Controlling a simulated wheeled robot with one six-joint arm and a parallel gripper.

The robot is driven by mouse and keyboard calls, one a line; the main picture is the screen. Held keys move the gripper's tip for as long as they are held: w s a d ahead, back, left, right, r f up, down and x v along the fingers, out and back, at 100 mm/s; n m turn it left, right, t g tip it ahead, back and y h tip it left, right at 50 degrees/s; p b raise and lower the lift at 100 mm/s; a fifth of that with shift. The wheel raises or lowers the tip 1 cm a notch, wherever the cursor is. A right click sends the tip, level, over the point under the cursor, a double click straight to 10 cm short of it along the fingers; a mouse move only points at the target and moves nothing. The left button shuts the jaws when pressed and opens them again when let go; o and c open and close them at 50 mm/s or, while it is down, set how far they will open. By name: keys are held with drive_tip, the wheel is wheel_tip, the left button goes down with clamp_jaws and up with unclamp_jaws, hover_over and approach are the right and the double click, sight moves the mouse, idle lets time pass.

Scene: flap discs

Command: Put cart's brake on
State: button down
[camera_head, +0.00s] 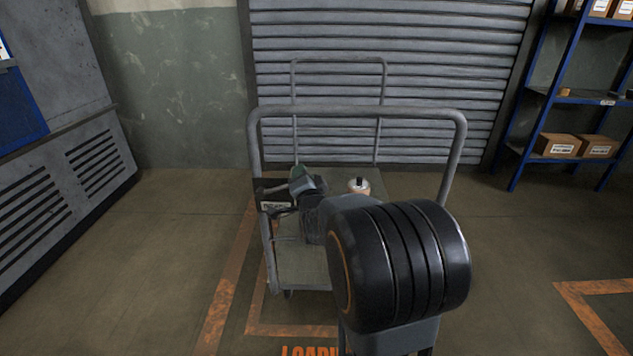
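The cart (302,272) is a grey flat-bed trolley with a tubular push handle (355,111) at the near end and another tubular frame (339,60) at the far end. It stands in front of the roller shutter. My arm reaches over the cart from the lower right and hides much of its right side and near end. The dark end of my arm, where my gripper (275,200) seems to be, is near the left post of the handle. Its fingers are too small and dark to read. I cannot make out the brake.
A pale round item with a black top (358,186) shows on the cart's bed. Orange floor markings (226,292) run around the cart. A grey vented cabinet (60,185) stands at left, a blue shelf with boxes (558,145) at right. Floor on both sides is clear.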

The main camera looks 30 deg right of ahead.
drive_tip(key=shift+f, duration=0.15)
drive_tip(key=c, duration=0.8)
unclamp_jaws()
